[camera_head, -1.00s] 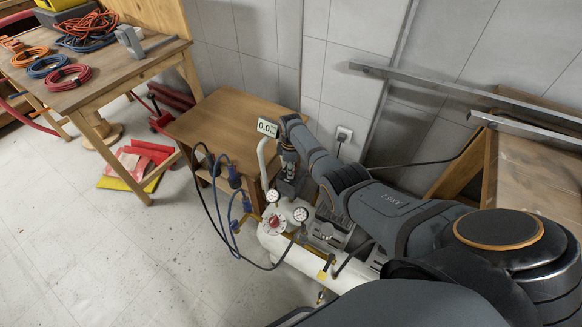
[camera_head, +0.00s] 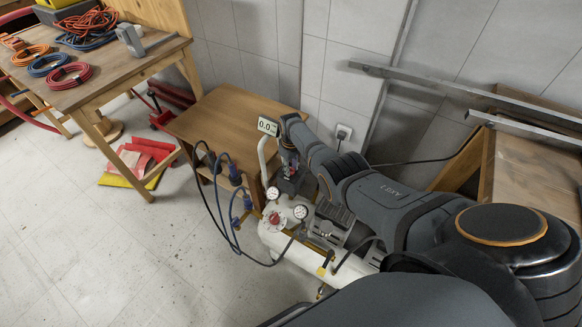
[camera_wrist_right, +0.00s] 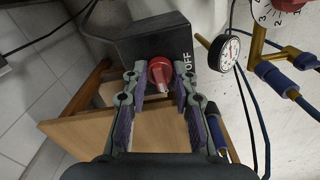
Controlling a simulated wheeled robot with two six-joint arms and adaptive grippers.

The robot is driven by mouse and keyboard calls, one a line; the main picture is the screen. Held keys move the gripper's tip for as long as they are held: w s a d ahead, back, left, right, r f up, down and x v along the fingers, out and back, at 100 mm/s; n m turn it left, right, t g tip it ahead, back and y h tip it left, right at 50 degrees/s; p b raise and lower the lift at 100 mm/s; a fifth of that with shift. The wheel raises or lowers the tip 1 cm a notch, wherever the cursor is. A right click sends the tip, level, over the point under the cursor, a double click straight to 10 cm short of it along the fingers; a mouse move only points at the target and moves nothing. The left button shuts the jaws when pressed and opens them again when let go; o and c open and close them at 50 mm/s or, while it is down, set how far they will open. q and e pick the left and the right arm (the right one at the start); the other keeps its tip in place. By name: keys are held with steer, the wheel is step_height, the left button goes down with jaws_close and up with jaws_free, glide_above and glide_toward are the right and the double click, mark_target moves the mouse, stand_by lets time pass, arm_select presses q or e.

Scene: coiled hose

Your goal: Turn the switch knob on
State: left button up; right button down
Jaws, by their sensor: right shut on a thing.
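The red switch knob (camera_wrist_right: 160,71) sits on a black switch box (camera_wrist_right: 150,43) with the word OFF on it, in the right wrist view. My right gripper (camera_wrist_right: 160,82) has a finger on each side of the knob and is shut on it. In the head view my right gripper (camera_head: 289,186) points down at the white compressor (camera_head: 310,258), and the switch knob is hidden there. My left gripper is not in view.
Two pressure gauges (camera_head: 300,211) and a red-capped dial (camera_head: 275,217) stand close to the gripper, with blue hoses (camera_head: 224,218) at their left. A wooden table (camera_head: 215,112) stands behind. The floor at left is mostly clear.

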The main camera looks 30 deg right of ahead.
stand_by(0.3)
steer(key=c, duration=1.1)
jaws_free()
steer(key=shift+o, duration=0.2)
step_height(320, 180, up, 12)
